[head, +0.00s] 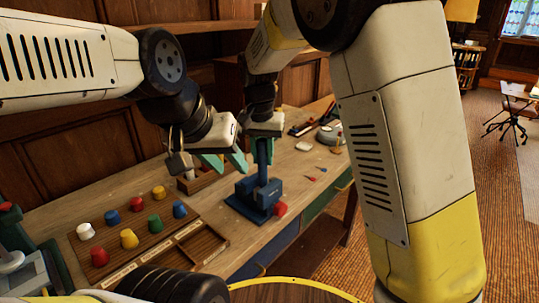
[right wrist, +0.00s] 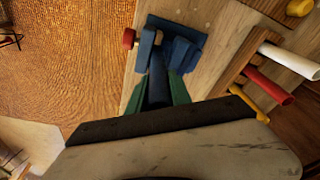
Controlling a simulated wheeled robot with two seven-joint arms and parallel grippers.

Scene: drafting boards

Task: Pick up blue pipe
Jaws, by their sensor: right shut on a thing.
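The blue pipe (head: 262,158) stands upright over a dark blue blocky stand (head: 244,190) on the wooden bench. My right gripper (head: 263,146) comes down from above, its green fingers shut on the pipe's upper part. In the right wrist view the blue pipe (right wrist: 158,84) lies between the green fingers, with the blue stand (right wrist: 182,50) beyond it. I cannot tell whether the pipe's lower end is seated in the stand or just above it. My left gripper (head: 224,162) is open and empty, just left of the pipe.
A wooden tray (head: 150,240) with several coloured knobs lies left of the stand. A red knob (head: 280,208) sits by the stand. White (right wrist: 290,60), red (right wrist: 268,86) and yellow (right wrist: 248,98) pipes rest in a wooden rack. Small tools lie at the bench's far end.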

